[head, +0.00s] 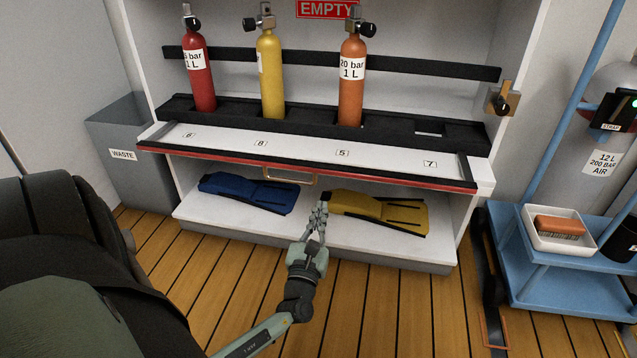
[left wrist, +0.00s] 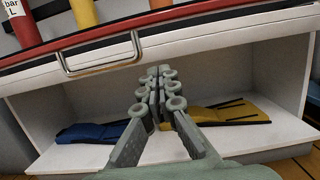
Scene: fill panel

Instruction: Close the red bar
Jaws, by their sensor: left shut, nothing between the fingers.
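The red bar (head: 225,156) runs along the front edge of the white cabinet counter, with a black frame around the numbered strip behind it. A brass loop handle (head: 291,178) hangs just below it. In the left wrist view the red bar (left wrist: 165,20) crosses the top, with the handle (left wrist: 100,58) at upper left. My left gripper (head: 319,214) is shut and empty, in front of the cabinet, below and to the right of the handle and apart from it. Its fingers also show in the left wrist view (left wrist: 165,88). My right gripper is out of view.
Red (head: 198,70), yellow (head: 270,78) and orange (head: 352,85) cylinders stand in the black rack. Blue (head: 245,193) and yellow (head: 380,210) fins lie on the lower shelf. A grey waste bin (head: 125,165) stands left; a blue cart (head: 560,270) stands right.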

